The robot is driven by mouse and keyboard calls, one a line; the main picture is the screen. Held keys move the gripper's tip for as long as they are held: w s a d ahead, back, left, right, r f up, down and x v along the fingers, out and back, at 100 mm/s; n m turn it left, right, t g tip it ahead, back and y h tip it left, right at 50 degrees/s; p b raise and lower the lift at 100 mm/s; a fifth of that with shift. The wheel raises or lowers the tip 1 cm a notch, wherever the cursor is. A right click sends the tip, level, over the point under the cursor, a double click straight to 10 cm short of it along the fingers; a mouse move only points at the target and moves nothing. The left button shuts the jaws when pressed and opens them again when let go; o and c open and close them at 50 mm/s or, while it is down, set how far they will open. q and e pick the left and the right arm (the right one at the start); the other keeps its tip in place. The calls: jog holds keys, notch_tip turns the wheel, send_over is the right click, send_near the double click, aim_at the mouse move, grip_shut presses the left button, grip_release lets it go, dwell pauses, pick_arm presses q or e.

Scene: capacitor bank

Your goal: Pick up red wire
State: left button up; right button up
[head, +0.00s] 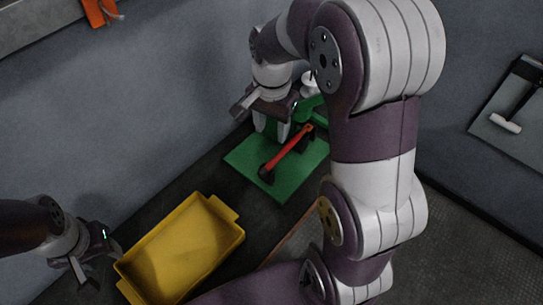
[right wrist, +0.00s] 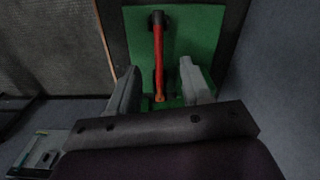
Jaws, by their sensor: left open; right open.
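The red wire (head: 291,148) runs as a straight red length over the green board (head: 246,156), with a black block at its near end. In the right wrist view the red wire (right wrist: 158,55) runs lengthwise between the fingers, from a black end at the top to a copper-coloured tip near the palm. My right gripper (head: 270,136) is open over the board, just left of the wire in the head view; its fingers (right wrist: 159,68) stand apart on either side of the wire. I cannot tell the height gap. My left gripper (head: 98,271) is open and empty beside the yellow tray.
The yellow tray (head: 238,236) is empty and sits on the dark bench (head: 262,212) in front of the green board. Grey walls stand behind. A tool with a white handle (head: 505,123) is on a panel at the right. An orange item (head: 96,12) hangs at the top left.

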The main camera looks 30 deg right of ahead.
aim_at(276, 158)
pick_arm(q)
jog(key=f+b, duration=0.1)
jog(key=d+f+b, duration=0.1)
jog(key=f+b, duration=0.1)
jog(key=d+f+b, duration=0.1)
jog(key=shift+s+f+b, duration=0.25)
jog(key=shift+f+b, duration=0.05)
pick_arm(e)
jog(key=d+f, duration=0.1)
jog(key=d+f+m, duration=0.1)
jog(key=f, duration=0.1)
jog(key=d+f+m, duration=0.1)
jog(key=f, duration=0.1)
jog(key=shift+w+f, duration=0.15)
jog(key=shift+w, duration=0.05)
jog(key=f, duration=0.1)
jog(key=a+f+p, duration=0.1)
jog(key=f, duration=0.2)
jog(key=shift+w+a, duration=0.1)
jog(key=shift+a, duration=0.15)
jog(key=f, duration=0.3)
jog(key=shift+d+p, duration=0.3)
jog(key=shift+a, duration=0.15)
jog(key=shift+c, duration=0.3)
pick_arm(q)
jog(key=shift+a+r, duration=0.25)
jog(key=shift+r, duration=0.4)
pick_arm(e)
grip_shut()
